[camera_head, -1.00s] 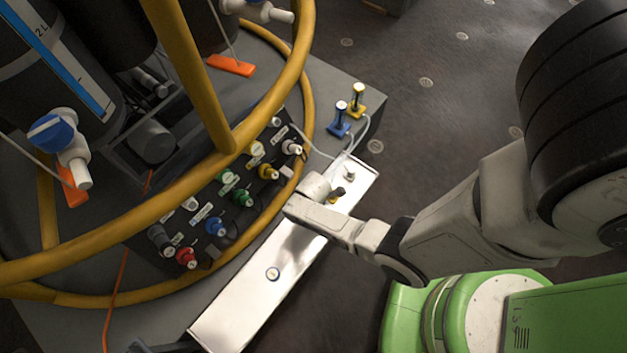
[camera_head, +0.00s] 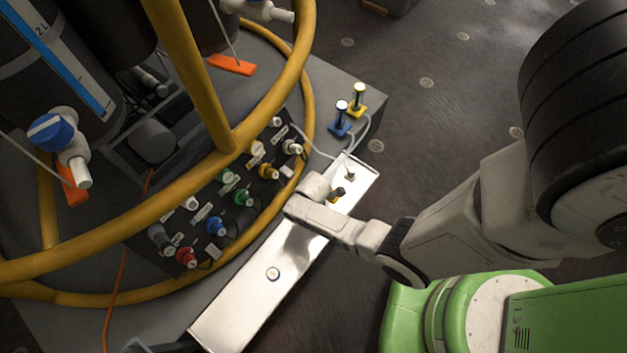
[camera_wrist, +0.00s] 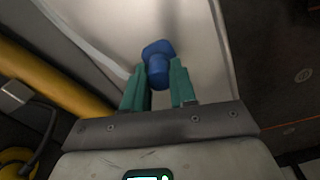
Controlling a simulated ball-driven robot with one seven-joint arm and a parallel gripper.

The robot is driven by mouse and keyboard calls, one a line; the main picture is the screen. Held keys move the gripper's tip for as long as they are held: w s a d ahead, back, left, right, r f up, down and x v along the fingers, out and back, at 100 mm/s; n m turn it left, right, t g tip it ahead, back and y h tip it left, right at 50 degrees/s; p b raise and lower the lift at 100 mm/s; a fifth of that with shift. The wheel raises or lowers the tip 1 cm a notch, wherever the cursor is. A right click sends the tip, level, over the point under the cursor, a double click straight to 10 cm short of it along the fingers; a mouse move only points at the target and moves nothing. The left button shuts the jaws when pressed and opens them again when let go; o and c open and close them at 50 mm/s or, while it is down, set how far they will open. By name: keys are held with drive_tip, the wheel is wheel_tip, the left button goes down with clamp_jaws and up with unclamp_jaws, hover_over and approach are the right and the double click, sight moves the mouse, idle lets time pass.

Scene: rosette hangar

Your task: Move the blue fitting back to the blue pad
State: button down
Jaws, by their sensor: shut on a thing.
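The blue fitting (camera_wrist: 158,70) shows in the wrist view, with a wider blue end and a round blue body. My gripper (camera_wrist: 159,82) is shut on it, with one teal finger on each side. In the head view my gripper (camera_head: 313,192) is over the far part of the shiny metal tray (camera_head: 245,300), and the fitting is hidden there. A small round disc (camera_head: 273,274) lies bare on the tray, nearer the camera. It may be the blue pad; its colour is hard to tell.
A small dark and yellow piece (camera_head: 337,194) and a grey one (camera_head: 350,175) stand on the tray close to my gripper. A yellow tube rail (camera_head: 290,95) curves beside the panel of coloured knobs (camera_head: 216,226). Blue (camera_head: 340,122) and yellow (camera_head: 358,100) stands are beyond the tray.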

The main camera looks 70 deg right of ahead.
drive_tip(key=shift+f+b, duration=0.35)
idle(0.8)
drive_tip(key=c, duration=0.8)
unclamp_jaws()
wheel_tip(320, 180, up, 11)
drive_tip(key=p, duration=0.4)
drive_tip(key=shift+f, duration=0.1)
drive_tip(key=s+a+r+m, duration=0.1)
drive_tip(key=a+r+m, duration=0.1)
drive_tip(key=r, duration=0.5)
drive_tip(key=s+a+r+m, duration=0.1)
drive_tip(key=a+r+m, duration=0.2)
drive_tip(key=r+m, duration=0.2)
drive_tip(key=s+a+r+m+t, duration=0.1)
drive_tip(key=r+m, duration=0.3)
drive_tip(key=r, duration=0.7)
drive_tip(key=shift+s+a+r, duration=0.1)
drive_tip(key=shift+s+a, duration=0.4)
drive_tip(key=shift+a, duration=0.35)
